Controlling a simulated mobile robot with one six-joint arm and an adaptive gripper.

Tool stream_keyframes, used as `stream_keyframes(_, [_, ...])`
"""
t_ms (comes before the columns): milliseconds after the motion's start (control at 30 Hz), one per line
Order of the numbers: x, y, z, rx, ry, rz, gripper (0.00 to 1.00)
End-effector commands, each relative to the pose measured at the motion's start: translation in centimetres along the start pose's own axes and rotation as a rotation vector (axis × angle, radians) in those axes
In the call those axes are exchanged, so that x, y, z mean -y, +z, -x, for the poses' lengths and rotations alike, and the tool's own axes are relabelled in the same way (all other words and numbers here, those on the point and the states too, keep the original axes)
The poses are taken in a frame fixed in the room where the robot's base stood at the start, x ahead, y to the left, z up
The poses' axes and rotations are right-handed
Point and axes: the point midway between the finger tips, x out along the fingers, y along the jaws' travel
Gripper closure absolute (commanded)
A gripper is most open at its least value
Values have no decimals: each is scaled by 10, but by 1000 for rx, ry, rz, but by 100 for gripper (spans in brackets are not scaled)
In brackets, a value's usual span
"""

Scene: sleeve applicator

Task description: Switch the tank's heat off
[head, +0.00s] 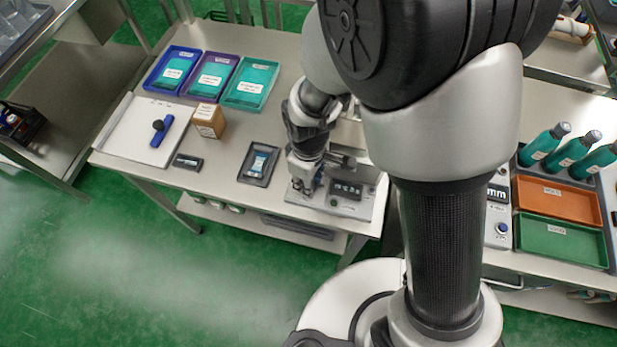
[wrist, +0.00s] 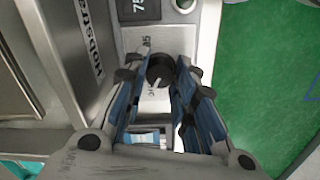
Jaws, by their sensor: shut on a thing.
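The tank (wrist: 70,40) is a grey metal box with dark lettering on its side, at the left of the wrist view. Its front panel (head: 345,207) shows in the head view, partly behind my arm. My gripper (wrist: 158,72) is shut on the knob, with one finger at each side. In the head view my gripper (head: 303,185) is low at the left end of the panel, and the knob is hidden there.
A lit display (wrist: 139,9) is above the knob. A dark tray (head: 259,166) with a small device lies left of the tank. Farther left are a cardboard box (head: 209,121), a white board (head: 128,135) with a blue tool, and coloured trays (head: 213,76). Green floor lies in front.

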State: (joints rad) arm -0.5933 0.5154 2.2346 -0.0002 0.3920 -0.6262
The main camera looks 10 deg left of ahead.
Motion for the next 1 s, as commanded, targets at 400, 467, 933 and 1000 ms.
stream_keyframes(400, [0, -1, 0, -2, 1, 116, 99])
stream_keyframes(467, [0, -1, 0, -2, 2, 119, 99])
stream_keyframes(933, [0, -1, 0, -2, 2, 120, 67])
stream_keyframes(1000, [0, -1, 0, -2, 1, 120, 62])
